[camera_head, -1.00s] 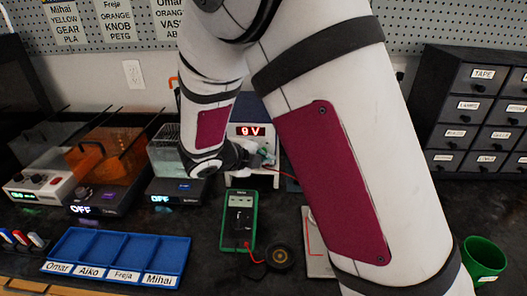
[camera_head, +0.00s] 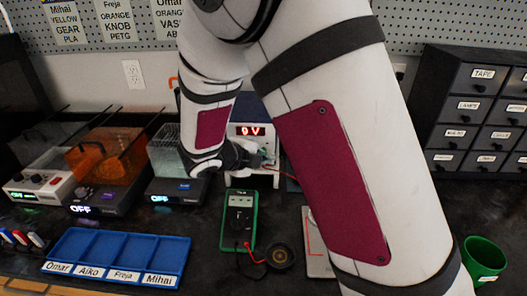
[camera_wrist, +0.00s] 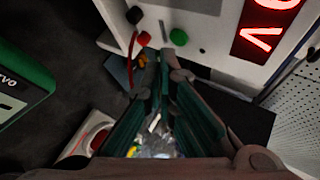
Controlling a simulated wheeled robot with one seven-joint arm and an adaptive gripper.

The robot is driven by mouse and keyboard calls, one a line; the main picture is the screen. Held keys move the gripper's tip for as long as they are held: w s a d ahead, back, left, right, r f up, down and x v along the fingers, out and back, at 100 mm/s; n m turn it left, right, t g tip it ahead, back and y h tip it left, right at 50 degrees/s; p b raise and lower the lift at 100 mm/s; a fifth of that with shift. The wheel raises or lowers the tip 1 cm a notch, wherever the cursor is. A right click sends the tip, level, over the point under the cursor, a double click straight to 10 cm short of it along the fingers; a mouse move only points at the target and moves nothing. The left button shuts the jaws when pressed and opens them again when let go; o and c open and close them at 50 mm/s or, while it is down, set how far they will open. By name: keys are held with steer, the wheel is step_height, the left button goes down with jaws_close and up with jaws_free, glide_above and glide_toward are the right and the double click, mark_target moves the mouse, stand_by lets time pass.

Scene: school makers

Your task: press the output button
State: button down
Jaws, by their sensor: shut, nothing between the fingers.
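The white power supply (camera_head: 272,130) stands at the back of the bench behind my gripper. Its red display reads 0 V in the head view, and part of the display (camera_wrist: 265,28) shows in the wrist view. The wrist view shows a round green button (camera_wrist: 178,37), a red terminal (camera_wrist: 143,39) with a red lead, and a black terminal (camera_wrist: 134,14) on its front. My gripper (camera_wrist: 165,54) is shut and empty, its fingertips close to the green button; I cannot tell if they touch it. In the head view my gripper (camera_head: 257,156) is partly hidden against the supply.
A green multimeter (camera_head: 238,218) lies in front of the supply. Machines with a lit display (camera_head: 165,198) stand to the left. A blue tray (camera_head: 118,233) lies in front of them. A green cup (camera_head: 484,259) and a drawer cabinet (camera_head: 472,105) are on the right.

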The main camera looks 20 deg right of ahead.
steer(key=shift+w, duration=0.15)
steer(key=shift+w+d+p, duration=0.15)
steer(key=shift+w+p, duration=0.1)
steer(key=shift+p, duration=0.15)
steer(key=shift+w+d, duration=0.1)
steer(key=shift+w, duration=0.1)
stand_by(0.6)
steer(key=shift+s, duration=0.1)
steer(key=shift+s+a+p, duration=0.25)
steer(key=shift+s+p, duration=0.25)
steer(key=shift+p, duration=0.1)
steer(key=s+a+p, duration=0.2)
steer(key=s, duration=0.3)
steer(key=shift+s+a, duration=0.15)
steer(key=shift+s, duration=0.15)
stand_by(0.4)
